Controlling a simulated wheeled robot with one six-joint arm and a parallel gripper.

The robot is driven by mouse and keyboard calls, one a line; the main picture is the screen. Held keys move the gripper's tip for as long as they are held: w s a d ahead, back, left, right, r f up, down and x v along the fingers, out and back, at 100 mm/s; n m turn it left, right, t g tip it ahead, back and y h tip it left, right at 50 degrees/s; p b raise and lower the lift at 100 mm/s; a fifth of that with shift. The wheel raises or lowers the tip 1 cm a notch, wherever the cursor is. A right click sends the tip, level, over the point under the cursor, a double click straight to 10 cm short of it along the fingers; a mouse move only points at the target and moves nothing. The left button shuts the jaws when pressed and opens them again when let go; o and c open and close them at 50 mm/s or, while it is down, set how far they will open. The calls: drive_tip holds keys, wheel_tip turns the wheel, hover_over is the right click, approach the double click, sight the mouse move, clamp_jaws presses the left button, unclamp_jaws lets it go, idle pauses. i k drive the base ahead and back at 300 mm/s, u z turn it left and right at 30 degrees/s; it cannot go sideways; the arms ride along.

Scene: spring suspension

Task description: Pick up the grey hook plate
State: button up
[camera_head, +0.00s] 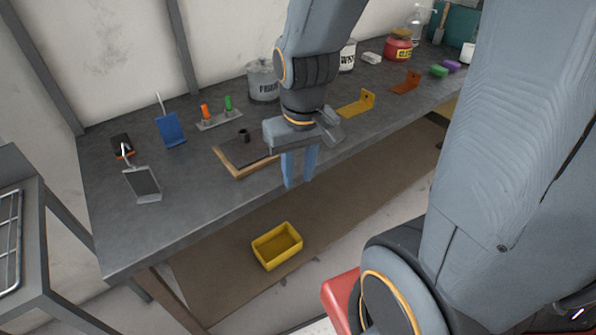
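The grey hook plate (143,184) stands on the left part of the dark workbench, near its front edge. It is a flat grey panel leaning back on a lighter foot, with a thin upright piece behind its top. My gripper (300,181) hangs fingers down at the bench's front edge, well to the right of the plate and apart from it. Its two blue-grey fingers show a narrow gap with nothing between them.
A blue plate (170,129), an orange-and-black item (123,145) and a stand with orange and green pegs (219,120) are near the hook plate. A wood-edged board (236,169) lies left of my gripper. A yellow bin (277,246) is below the bench.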

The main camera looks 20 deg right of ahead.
sight(143, 183)
drive_tip(key=z, duration=0.9)
drive_tip(key=k, duration=1.05)
drive_tip(key=u, duration=1.35)
drive_tip(key=i, duration=1)
